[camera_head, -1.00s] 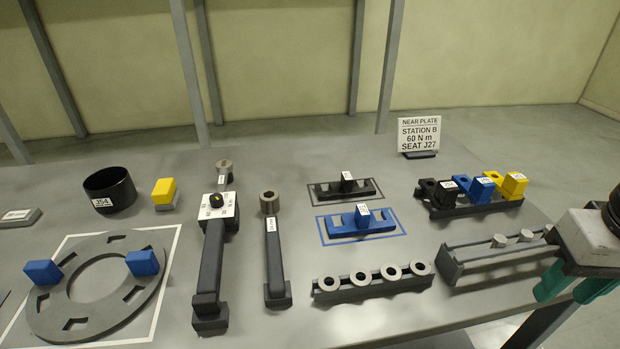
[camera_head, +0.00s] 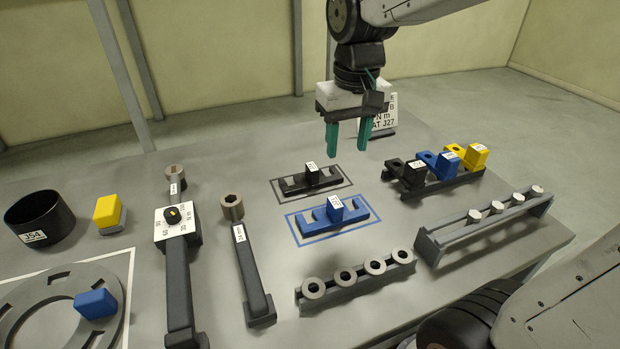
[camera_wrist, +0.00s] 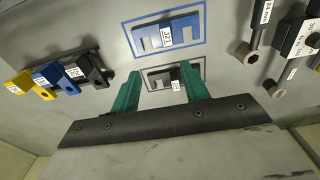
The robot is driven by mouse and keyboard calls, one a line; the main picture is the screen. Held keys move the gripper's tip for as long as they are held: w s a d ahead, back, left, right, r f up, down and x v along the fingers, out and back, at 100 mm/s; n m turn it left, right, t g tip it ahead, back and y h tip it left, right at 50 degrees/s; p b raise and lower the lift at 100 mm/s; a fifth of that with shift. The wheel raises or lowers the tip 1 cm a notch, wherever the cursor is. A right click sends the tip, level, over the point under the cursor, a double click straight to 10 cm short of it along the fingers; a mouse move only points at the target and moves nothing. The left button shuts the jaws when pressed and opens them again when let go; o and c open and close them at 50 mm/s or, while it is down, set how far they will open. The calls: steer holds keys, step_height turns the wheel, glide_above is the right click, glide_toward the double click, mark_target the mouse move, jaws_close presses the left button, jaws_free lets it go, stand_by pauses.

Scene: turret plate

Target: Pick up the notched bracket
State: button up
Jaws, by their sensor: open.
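Two flat notched pieces with raised labelled blocks lie in outlined spots on the table; I cannot tell which one the task names. The black notched bracket (camera_head: 296,182) lies in a dark outline, and the blue notched bracket (camera_head: 353,216) lies in a blue outline just nearer. My gripper (camera_head: 348,145) is open and empty, pointing down above the table behind the black bracket. In the wrist view the black bracket (camera_wrist: 159,77) shows between the fingers of my gripper (camera_wrist: 158,73), partly hidden, with the blue bracket (camera_wrist: 184,36) beyond it. No contact is visible.
A rack (camera_head: 440,185) holds black, blue and yellow holed pieces at right. A sign (camera_head: 385,125) stands behind my gripper. A ring holder (camera_head: 360,285) and a pin rack (camera_head: 470,238) stand nearer. Two wrench-like tools (camera_head: 178,285) (camera_head: 251,280) lie left of the brackets.

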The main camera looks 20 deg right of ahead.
glide_above(312, 166)
steer(key=shift+g, duration=0.3)
steer(key=f, duration=0.7)
steer(key=shift+w+a, duration=0.1)
steer(key=shift+a, duration=0.3)
steer(key=shift+w+f, duration=0.15)
steer(key=shift+f, duration=0.2)
steer(key=f, duration=0.7)
steer(key=shift+d+f, duration=0.15)
steer(key=shift+d, duration=0.25)
jaws_close()
